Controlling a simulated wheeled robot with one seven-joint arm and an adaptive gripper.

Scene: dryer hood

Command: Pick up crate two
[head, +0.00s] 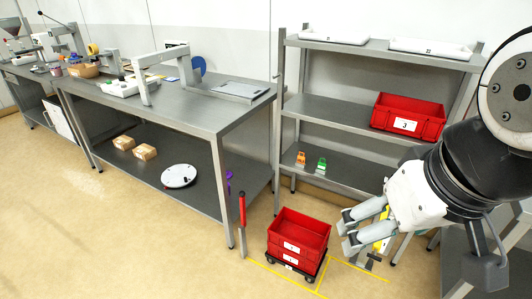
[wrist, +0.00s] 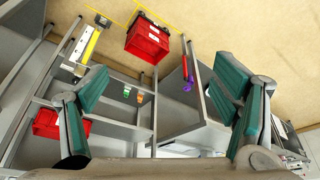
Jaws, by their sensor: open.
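Two red crates are stacked on a low dark dolly (head: 270,274) on the floor. The upper crate (head: 299,228) is open-topped, and the lower crate (head: 287,256) shows beneath it; their white labels are too small to read surely. Another red crate (head: 410,112), its label looking like a 3, sits on the middle shelf. My gripper (head: 346,231) is open and empty, to the right of the stack and apart from it. In the wrist view my gripper (wrist: 160,84) has its teal pads wide apart. There the stacked crates (wrist: 148,40) show at the top and the shelf crate (wrist: 46,123) at left.
A steel shelf rack (head: 335,108) stands behind, with white trays (head: 334,33) on top and small orange and green items (head: 311,163) below. A steel workbench (head: 160,100) is at left. A red-handled post (head: 242,208) stands left of the stack. Front-left floor is clear.

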